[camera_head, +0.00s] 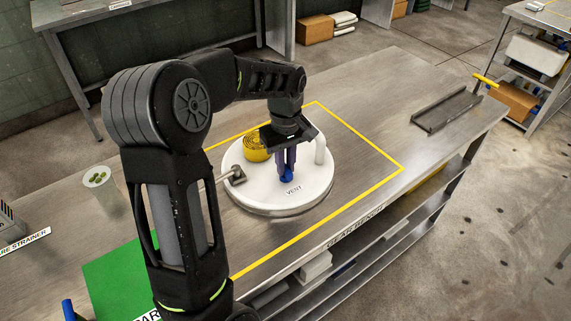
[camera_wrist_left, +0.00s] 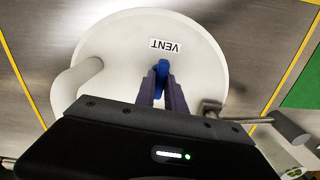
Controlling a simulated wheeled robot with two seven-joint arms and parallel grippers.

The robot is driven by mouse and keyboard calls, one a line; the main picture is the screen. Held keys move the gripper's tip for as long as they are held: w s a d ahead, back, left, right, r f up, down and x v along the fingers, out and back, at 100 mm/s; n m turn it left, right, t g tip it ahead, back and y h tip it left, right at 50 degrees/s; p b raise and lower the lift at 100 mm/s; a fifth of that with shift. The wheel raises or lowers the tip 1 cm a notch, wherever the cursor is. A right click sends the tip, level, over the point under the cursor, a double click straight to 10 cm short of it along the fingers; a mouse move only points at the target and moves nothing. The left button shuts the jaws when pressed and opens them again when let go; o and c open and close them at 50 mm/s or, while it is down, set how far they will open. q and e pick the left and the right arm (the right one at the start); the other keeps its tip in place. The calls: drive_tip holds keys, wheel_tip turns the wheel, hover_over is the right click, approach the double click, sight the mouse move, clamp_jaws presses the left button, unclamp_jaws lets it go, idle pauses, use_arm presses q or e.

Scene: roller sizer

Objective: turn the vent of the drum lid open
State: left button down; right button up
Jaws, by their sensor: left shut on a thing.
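The white round drum lid (camera_head: 259,194) lies on the steel bench inside a yellow outline, and it fills much of the left wrist view (camera_wrist_left: 112,48). A label reading VENT (camera_head: 293,190) is on the lid, beside a small blue vent handle (camera_head: 287,177). My left gripper (camera_head: 286,170) points down over the lid and is shut on the blue vent handle, which shows between its purple fingers in the left wrist view (camera_wrist_left: 162,68). The fingers hide part of the handle. My right gripper is not in view.
A yellow coil (camera_head: 256,149) and a white upright pipe (camera_head: 320,150) stand on the lid near my gripper. A metal lever (camera_head: 236,176) is at its left edge. A green mat (camera_head: 115,280) lies front left. A metal channel (camera_head: 446,110) lies right; the bench between is clear.

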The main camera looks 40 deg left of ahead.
use_arm(q)
drive_tip(key=shift+n, duration=0.3)
drive_tip(key=c, duration=1.4)
unclamp_jaws()
wheel_tip(320, 180, up, 8)
drive_tip(key=shift+f, duration=0.1)
